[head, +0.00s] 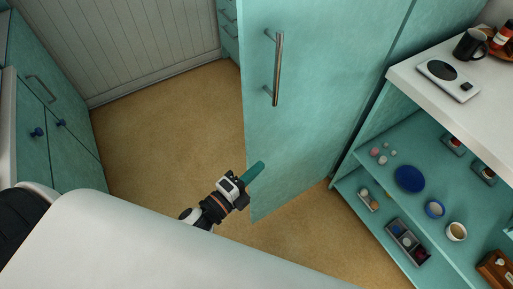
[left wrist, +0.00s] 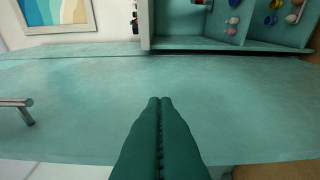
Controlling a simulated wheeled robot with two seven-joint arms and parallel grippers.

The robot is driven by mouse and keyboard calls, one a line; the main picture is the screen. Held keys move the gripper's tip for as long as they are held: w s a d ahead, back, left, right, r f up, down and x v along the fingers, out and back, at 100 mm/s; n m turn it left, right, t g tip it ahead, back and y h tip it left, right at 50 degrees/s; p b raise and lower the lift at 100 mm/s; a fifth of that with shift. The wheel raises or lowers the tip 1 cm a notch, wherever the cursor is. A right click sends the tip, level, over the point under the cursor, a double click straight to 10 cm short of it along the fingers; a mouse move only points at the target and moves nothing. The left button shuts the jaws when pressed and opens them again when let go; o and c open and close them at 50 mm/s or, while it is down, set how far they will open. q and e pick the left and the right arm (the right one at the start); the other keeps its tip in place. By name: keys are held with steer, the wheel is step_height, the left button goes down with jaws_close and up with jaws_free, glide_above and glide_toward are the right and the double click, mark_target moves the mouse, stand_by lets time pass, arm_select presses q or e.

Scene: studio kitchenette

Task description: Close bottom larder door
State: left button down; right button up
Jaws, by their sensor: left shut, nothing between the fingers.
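The bottom larder door (head: 315,90) is a tall teal panel in the middle of the head view, standing out over the floor. Its metal bar handle (head: 278,70) is upright near the left edge. In the left wrist view the teal door panel (left wrist: 240,90) spans the picture, with the handle (left wrist: 18,103) at the left. My left gripper (head: 260,166) is shut and empty. Its green fingers overlap the lower left part of the door in the head view. In the left wrist view the fingertips (left wrist: 160,101) point at the panel; I cannot tell whether they touch it. My right gripper is not in view.
Open teal shelves (head: 400,165) with bowls, a blue plate and trays stand at the right. A white counter (head: 425,100) above holds a scale and a black mug. Teal cabinets (head: 60,125) are at the left. The tan floor (head: 160,125) between is clear.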

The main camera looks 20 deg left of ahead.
mark_target(257, 150)
arm_select(q)
steer(key=shift+w+a+p, duration=0.25)
steer(key=shift+w+a, duration=0.05)
steer(key=shift+w, duration=0.7)
steer(key=shift+w+a+p, duration=0.2)
steer(key=shift+w+a, duration=0.05)
steer(key=shift+w, duration=0.7)
steer(key=shift+w+a+p, duration=0.25)
steer(key=shift+w+a, duration=0.05)
steer(key=shift+w, duration=0.7)
